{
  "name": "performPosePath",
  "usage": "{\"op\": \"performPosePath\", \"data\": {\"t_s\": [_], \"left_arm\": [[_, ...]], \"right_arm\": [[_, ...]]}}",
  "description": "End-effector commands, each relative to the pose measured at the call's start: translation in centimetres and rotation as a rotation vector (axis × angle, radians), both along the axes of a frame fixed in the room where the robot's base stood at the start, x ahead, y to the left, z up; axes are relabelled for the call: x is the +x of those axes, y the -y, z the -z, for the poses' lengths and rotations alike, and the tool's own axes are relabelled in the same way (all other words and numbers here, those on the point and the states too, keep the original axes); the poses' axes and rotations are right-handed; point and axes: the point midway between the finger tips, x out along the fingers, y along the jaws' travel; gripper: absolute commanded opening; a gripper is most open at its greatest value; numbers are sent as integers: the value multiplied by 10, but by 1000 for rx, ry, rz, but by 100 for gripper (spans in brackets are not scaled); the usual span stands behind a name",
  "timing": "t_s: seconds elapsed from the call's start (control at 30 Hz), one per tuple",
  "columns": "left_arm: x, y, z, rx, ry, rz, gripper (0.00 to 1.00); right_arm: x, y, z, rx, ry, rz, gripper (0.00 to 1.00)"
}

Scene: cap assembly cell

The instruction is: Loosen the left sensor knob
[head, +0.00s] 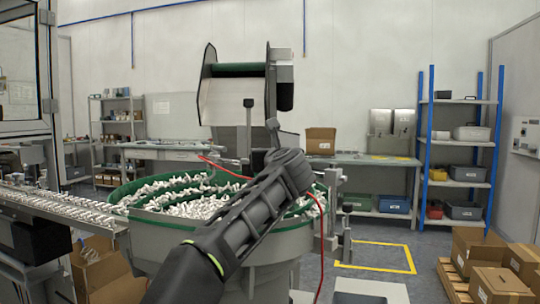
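A green and grey bowl feeder (166,226) full of small white parts stands in the middle. Behind its rim, a dark knob-like head (249,102) tops a thin post, and a second dark head (272,124) sits just right of it. I cannot tell for sure which is the left sensor knob. One dark arm of mine (245,215), seemingly the left, reaches from the bottom over the bowl. Its rounded wrist (288,160) is at the bowl's right side, below the two heads. Its fingers are hidden behind the wrist. My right gripper does not show.
A hopper (230,100) stands behind the bowl. A linear track (60,205) with white parts leads left. A red cable (318,203) hangs at the bowl's right. Cardboard boxes (478,250) stand at right. Floor inside the yellow outline (412,262) is clear.

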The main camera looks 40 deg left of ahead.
Motion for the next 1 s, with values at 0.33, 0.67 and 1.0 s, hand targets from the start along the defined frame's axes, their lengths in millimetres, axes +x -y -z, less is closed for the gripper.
{"op": "performPosePath", "data": {"t_s": [0.33,0.67,1.0], "left_arm": [[1,2,5,-5,-6,-22,0],[1,1,4,-4,-4,-21,48],[0,1,2,-1,-1,-22,55]], "right_arm": [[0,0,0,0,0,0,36],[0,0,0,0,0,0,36],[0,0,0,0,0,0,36]]}}
